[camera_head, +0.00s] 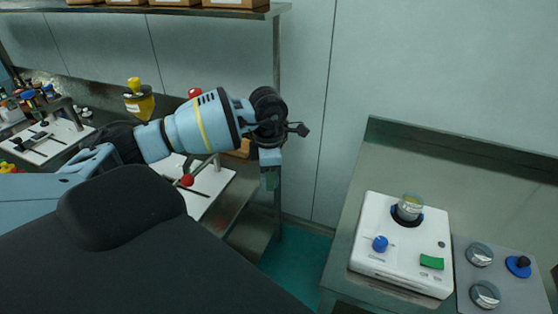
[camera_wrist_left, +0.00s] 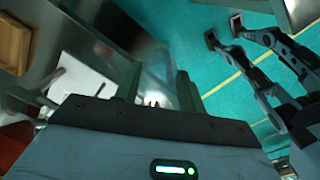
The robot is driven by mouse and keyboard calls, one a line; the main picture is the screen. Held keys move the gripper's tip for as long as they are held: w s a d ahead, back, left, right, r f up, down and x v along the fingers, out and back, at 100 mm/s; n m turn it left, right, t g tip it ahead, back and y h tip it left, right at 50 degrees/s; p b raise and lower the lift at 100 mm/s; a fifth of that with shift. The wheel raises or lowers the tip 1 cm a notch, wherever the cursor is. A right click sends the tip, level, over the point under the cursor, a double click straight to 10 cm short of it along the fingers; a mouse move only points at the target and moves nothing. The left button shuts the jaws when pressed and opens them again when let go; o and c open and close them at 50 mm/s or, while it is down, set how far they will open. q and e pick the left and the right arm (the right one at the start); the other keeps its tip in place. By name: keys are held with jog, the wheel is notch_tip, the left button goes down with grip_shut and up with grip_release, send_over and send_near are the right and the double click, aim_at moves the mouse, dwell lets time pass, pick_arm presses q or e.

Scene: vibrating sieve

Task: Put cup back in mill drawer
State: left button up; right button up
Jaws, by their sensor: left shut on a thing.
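My left gripper (camera_head: 270,180) hangs with its fingers down, in front of the wall near a metal post. In the left wrist view its two fingers (camera_wrist_left: 157,82) stand apart, shut on a pale, see-through thing (camera_wrist_left: 156,70) that may be the cup; its outline is blurred. A yellow and dark hopper-like device (camera_head: 139,101), possibly the mill, stands on the left bench behind my arm. Its lower part is hidden, and I see no drawer.
A gap with teal floor (camera_head: 290,270) separates the benches.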

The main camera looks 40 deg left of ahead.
pick_arm(q)
jog(key=s+d+f+m, duration=0.5)
jog(key=d+f+m, duration=0.2)
jog(key=m, duration=0.6)
jog(key=s+d+f+m, duration=0.5)
jog(key=d+m, duration=0.4)
jog(key=m, duration=0.5)
jog(key=shift+s+d+f, duration=0.3)
jog(key=shift+d+f, duration=0.05)
jog(key=shift+f, duration=0.55)
jog(key=shift+s, duration=0.15)
